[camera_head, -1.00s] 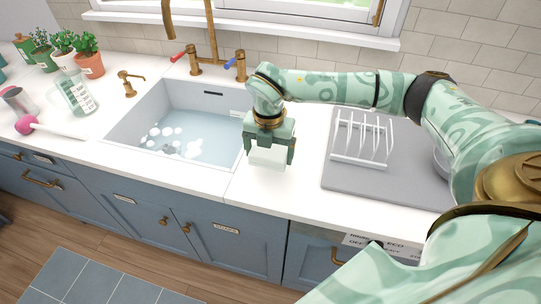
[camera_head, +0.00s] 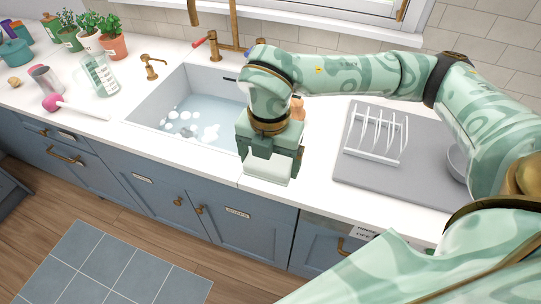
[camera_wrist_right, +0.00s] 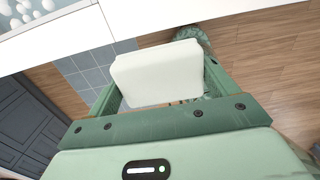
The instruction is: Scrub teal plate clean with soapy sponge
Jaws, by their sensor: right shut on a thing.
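A white block with rounded corners (camera_head: 266,170), which looks like the sponge, is between the fingers of my right gripper (camera_head: 269,162). The gripper is shut on it and points down at the counter's front edge, right of the sink. In the right wrist view the block (camera_wrist_right: 157,74) spans the fingers, with floor behind it. The sink (camera_head: 146,112) holds water with white suds (camera_head: 190,124). I see no teal plate in either view; part of the sink is hidden by my right arm. My left gripper is not in view.
A white rack (camera_head: 376,137) stands on a grey mat (camera_head: 350,172) at right, beside a partly hidden grey bowl (camera_head: 457,160). A brass tap (camera_head: 233,30) rises behind the sink.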

